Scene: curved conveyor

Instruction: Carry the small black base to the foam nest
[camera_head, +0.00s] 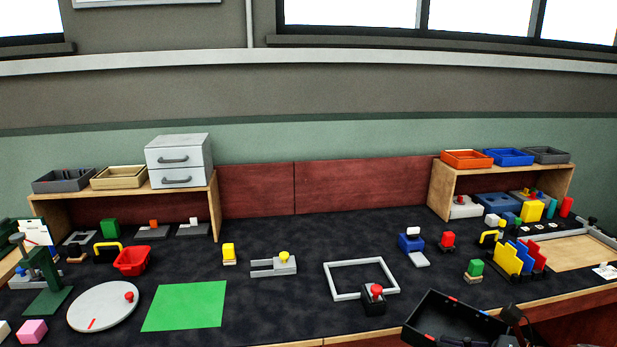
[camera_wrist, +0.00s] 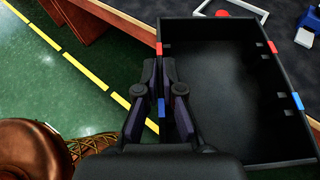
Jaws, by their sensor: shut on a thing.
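A black open-topped box (camera_head: 440,305) with red and blue edge marks is at the front right of the head view. It fills much of the wrist view (camera_wrist: 225,95) and looks empty. My gripper (camera_wrist: 160,75) is shut on its near side wall, with one finger on each side. In the head view my gripper (camera_head: 507,340) is only partly visible at the bottom edge. A small black block (camera_head: 373,308) with a red knob stands at the front corner of a white square frame (camera_head: 335,284). I cannot tell which thing is the foam nest.
A green mat (camera_head: 185,306) and a round grey plate (camera_head: 95,312) lie on the dark table at left. Yellow, blue and red upright pieces (camera_head: 508,258) stand to the right of the box. A shelf (camera_head: 440,190) stands behind. The dark tabletop's middle has free room.

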